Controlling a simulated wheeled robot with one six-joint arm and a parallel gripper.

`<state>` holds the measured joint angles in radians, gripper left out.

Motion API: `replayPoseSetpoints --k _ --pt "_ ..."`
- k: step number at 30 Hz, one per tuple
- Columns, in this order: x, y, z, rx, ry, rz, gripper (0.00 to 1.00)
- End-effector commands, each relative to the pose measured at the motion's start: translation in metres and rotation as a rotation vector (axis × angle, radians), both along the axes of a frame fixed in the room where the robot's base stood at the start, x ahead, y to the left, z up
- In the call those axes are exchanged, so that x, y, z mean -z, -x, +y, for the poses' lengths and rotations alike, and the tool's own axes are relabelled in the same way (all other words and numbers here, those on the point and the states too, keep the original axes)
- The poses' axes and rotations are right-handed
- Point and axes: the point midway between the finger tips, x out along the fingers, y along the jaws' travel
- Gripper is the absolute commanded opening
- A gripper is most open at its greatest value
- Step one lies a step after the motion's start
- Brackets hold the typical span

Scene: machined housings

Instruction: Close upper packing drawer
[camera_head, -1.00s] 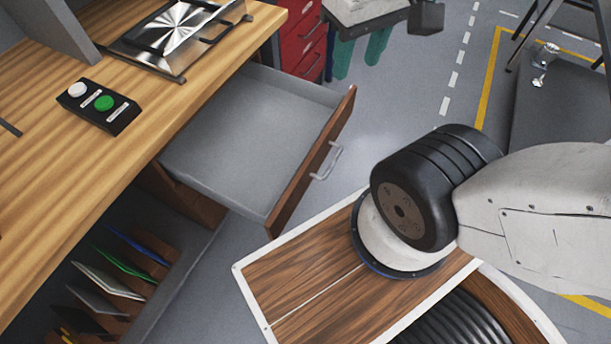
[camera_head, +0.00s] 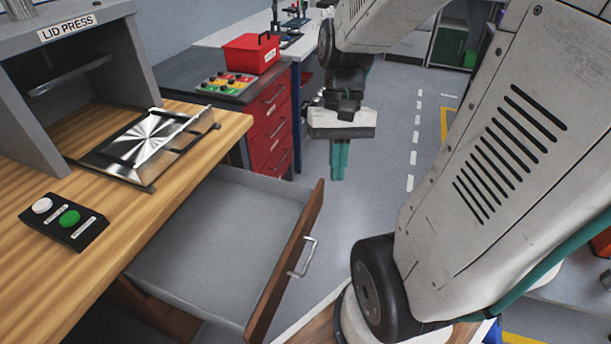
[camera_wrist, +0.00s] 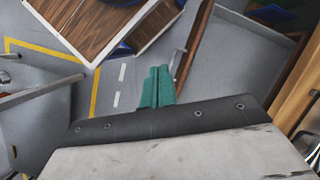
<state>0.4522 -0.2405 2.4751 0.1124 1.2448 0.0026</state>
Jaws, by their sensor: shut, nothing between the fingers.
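The upper packing drawer (camera_head: 225,245) stands pulled out from under the wooden bench and looks empty. Its brown wooden front (camera_head: 287,262) carries a silver bar handle (camera_head: 304,257) on the outer face. My gripper (camera_head: 339,172) has green fingers pressed together with nothing between them. In the head view it hangs beyond the drawer, over the grey floor, apart from the handle. In the wrist view the green fingertips (camera_wrist: 159,72) point toward the drawer handle (camera_wrist: 179,62), which shows just beside them. I cannot tell the exact gap there.
The wooden bench (camera_head: 225,125) holds a lid press (camera_head: 75,65), a metal fixture (camera_head: 150,145) and a button box (camera_head: 64,220). A red drawer cabinet (camera_head: 270,130) stands behind, with a red toolbox (camera_head: 250,54) on top.

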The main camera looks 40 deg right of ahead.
Motion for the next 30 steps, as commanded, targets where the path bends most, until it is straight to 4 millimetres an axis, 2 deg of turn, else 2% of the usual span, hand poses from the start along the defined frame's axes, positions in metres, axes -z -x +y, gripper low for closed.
replayPoseSetpoints --k 1,6,17,23,30 --pt "0.012 -0.003 -0.010 0.068 -0.046 0.044 0.00" --pt "0.046 -0.014 -0.037 0.283 -0.208 0.150 0.00" --pt "0.133 -0.027 -0.099 0.768 -0.600 0.291 0.00" --pt "0.191 -0.027 -0.135 1.051 -0.838 0.320 0.00" --pt "0.270 -0.022 -0.177 1.399 -1.139 0.299 0.00"
